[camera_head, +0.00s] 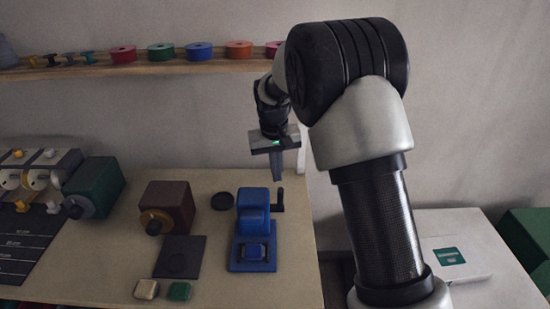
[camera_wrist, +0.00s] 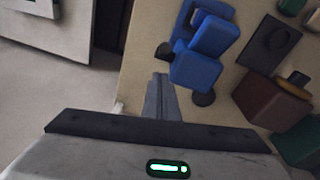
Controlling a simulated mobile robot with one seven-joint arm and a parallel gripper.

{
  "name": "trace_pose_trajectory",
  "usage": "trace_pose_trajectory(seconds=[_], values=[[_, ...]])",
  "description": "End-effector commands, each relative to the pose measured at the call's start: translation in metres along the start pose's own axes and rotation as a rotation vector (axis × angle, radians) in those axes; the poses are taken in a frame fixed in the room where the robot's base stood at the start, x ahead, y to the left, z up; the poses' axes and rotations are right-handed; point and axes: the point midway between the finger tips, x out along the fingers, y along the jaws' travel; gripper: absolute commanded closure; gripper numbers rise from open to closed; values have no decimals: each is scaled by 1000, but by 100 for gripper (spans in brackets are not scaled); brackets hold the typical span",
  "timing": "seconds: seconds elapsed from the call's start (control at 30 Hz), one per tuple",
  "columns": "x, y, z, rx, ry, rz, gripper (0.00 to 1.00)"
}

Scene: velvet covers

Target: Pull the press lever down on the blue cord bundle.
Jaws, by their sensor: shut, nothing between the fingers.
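A blue press (camera_head: 253,213) stands on the table, and it also shows in the wrist view (camera_wrist: 196,70). Its black lever (camera_head: 279,201) sticks up at its right side; in the wrist view the lever (camera_wrist: 163,51) is the dark piece beside the blue body. A small blue block with dark parts (camera_head: 255,251), perhaps the cord bundle, sits on the press's front base. My gripper (camera_head: 277,176) is shut and empty, pointing down above and behind the lever, apparently apart from it. Its fingers (camera_wrist: 158,88) show closed together in the wrist view.
A brown box (camera_head: 168,206) and a green box (camera_head: 95,187) stand left of the press. A dark pad (camera_head: 181,257) and two small blocks lie in front of the brown box. A shelf with coloured spools (camera_head: 160,51) runs along the wall.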

Motion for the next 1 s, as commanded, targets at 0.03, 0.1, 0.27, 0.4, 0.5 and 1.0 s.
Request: trace_pose_trajectory(seconds=[0.03,0.1,0.27,0.4,0.5,1.0], values=[[0,0,7,0,0,0,100],[2,0,14,0,0,0,100],[5,0,21,0,0,1,100],[5,0,22,0,1,1,100],[5,0,22,0,1,1,100],[12,-2,30,2,89,17,100]])
